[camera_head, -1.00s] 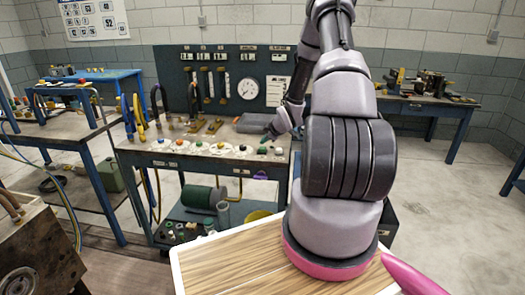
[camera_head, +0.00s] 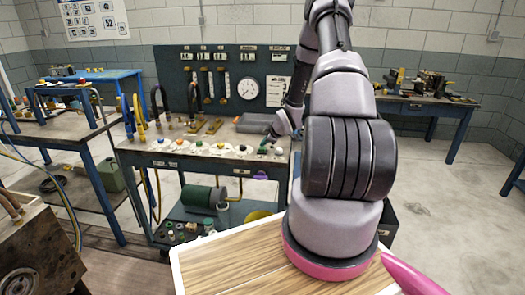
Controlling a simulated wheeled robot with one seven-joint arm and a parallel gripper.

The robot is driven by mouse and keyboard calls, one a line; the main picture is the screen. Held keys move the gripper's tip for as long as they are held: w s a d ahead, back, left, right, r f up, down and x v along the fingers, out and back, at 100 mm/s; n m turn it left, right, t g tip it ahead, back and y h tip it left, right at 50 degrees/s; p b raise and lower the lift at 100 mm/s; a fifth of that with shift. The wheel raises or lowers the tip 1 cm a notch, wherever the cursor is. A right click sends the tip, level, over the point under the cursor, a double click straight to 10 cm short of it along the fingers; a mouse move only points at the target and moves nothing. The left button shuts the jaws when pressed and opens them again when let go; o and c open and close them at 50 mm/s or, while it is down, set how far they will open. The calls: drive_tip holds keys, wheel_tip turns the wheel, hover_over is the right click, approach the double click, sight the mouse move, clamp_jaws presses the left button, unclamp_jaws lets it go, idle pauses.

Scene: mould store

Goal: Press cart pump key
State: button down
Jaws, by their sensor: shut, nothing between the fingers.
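The cart (camera_head: 215,165) stands ahead, with a row of several small coloured keys on white bases along the front of its top. Which one is the pump key cannot be read at this size. My gripper (camera_head: 268,141) is shut and empty, low over the right end of the row. A green key (camera_head: 262,150) is right by its tips. Whether they touch it I cannot tell. My arm covers the cart's right side.
A dark panel (camera_head: 228,112) with a round gauge (camera_head: 248,88) and tubes rises behind the cart top. Hoses and fittings stand at the top's left. A blue-legged bench (camera_head: 75,133) is on the left, another bench (camera_head: 420,100) at the back right. Floor at right is clear.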

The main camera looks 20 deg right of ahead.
sight(264, 149)
drive_tip(key=shift+f, duration=0.35)
drive_tip(key=shift+r, duration=0.95)
wheel_tip(264, 149, up, 6)
idle(0.7)
